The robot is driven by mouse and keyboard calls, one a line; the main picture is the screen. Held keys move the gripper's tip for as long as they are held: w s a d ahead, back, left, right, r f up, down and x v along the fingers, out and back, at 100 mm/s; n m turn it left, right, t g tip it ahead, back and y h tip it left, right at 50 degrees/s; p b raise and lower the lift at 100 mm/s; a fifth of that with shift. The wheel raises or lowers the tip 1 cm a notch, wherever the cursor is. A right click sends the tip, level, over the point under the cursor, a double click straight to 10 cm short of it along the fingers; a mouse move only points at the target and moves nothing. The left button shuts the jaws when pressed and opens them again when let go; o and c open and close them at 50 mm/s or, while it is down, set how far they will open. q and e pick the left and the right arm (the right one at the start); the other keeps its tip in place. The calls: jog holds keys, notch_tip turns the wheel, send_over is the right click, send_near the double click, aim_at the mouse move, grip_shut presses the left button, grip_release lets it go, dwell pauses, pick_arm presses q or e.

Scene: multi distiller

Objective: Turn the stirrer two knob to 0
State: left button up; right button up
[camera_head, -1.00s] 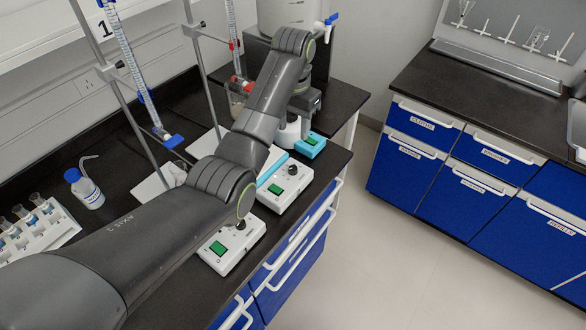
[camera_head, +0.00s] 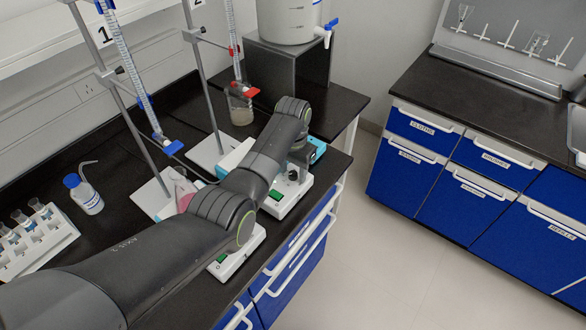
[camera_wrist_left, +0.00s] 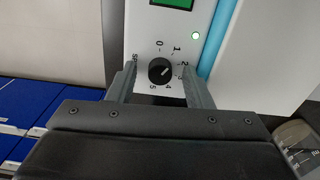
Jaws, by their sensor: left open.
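Stirrer two (camera_head: 283,204) is a white unit with a green display (camera_head: 275,195) near the bench's front edge. In the left wrist view its white panel (camera_wrist_left: 143,30) shows a round black knob (camera_wrist_left: 160,70) inside a numbered dial, with 0 at the top. The knob's pale mark is too small to read surely. A small green light (camera_wrist_left: 196,36) glows above right. My left gripper (camera_head: 294,170) is over the front of this stirrer, partly hidden by my arm. In the wrist view its open fingers (camera_wrist_left: 160,80) stand on either side of the knob, with visible gaps.
Another stirrer (camera_head: 238,256) sits nearer, partly under my arm. Burette stands (camera_head: 208,90) and a beaker (camera_head: 240,105) are behind. A blue-capped bottle (camera_head: 87,194) and a vial rack (camera_head: 35,240) are at left. Floor right of the bench is clear.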

pick_arm(q)
jog(key=c, duration=1)
jog(key=shift+r+n+p, duration=0.15)
jog(key=shift+n+p, duration=0.9)
jog(key=shift+n, duration=0.45)
jog(key=shift+w+n+p, duration=0.1)
jog(key=shift+n+p, duration=0.35)
jog(key=shift+n, duration=0.65)
jog(key=shift+n+p, duration=0.35)
jog(key=shift+n, duration=1.15)
